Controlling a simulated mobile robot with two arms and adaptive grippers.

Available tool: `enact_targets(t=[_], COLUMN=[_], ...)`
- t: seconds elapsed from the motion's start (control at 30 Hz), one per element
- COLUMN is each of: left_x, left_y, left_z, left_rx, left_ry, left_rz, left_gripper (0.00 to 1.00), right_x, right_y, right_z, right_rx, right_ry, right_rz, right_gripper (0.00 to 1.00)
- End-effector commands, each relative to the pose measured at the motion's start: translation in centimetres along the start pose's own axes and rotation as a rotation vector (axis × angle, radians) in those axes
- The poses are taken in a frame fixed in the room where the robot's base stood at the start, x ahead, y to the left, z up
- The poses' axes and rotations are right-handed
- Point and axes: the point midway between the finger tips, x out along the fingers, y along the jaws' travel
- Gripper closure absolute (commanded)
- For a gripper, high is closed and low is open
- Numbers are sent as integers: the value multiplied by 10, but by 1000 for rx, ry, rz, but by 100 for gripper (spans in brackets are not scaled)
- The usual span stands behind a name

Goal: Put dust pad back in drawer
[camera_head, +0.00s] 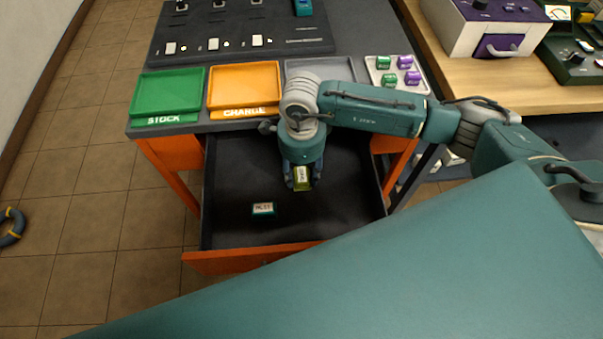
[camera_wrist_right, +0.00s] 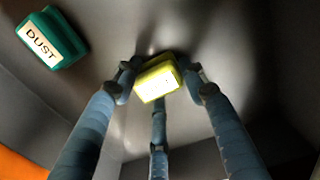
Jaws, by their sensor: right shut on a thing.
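The drawer (camera_head: 225,215) of the workbench is pulled open, with a dark inside and an orange front. My right gripper (camera_head: 302,182) is inside the drawer's outline and shut on a small yellow block (camera_head: 303,178). In the right wrist view, its fingers close around this yellow block (camera_wrist_right: 158,82), whose white label is not readable. A teal block (camera_head: 263,209) lies on the drawer floor, apart from the gripper. In the right wrist view, the label on this teal block (camera_wrist_right: 50,40) reads DUST. My left gripper is not in view.
A green STOCK tray (camera_head: 168,92), an orange CHARGE tray (camera_head: 243,84) and a grey tray (camera_head: 345,70) stand on the bench above the drawer. A pale tray (camera_head: 383,84) holds several green and purple blocks.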

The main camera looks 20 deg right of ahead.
Motion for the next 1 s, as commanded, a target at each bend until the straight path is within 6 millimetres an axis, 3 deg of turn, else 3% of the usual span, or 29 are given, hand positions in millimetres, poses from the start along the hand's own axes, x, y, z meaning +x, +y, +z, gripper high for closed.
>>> enact_targets(t=[0.23, 0.27, 0.37, 0.77, 1.0], left_x=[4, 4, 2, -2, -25], left_y=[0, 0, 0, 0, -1], left_z=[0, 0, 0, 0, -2], left_rx=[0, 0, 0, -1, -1], left_ry=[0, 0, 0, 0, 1], left_rz=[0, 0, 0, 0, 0], left_gripper=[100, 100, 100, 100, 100], right_x=[3, 3, 2, -3, -37], right_y=[0, 0, 0, 0, -1], right_z=[0, 0, 0, 0, 0], right_rx=[-1, -1, 0, 0, -1], right_ry=[-1, -1, -1, 0, -2], right_rz=[-1, -1, 0, 0, -3], right_gripper=[84, 56, 39, 39, 39])
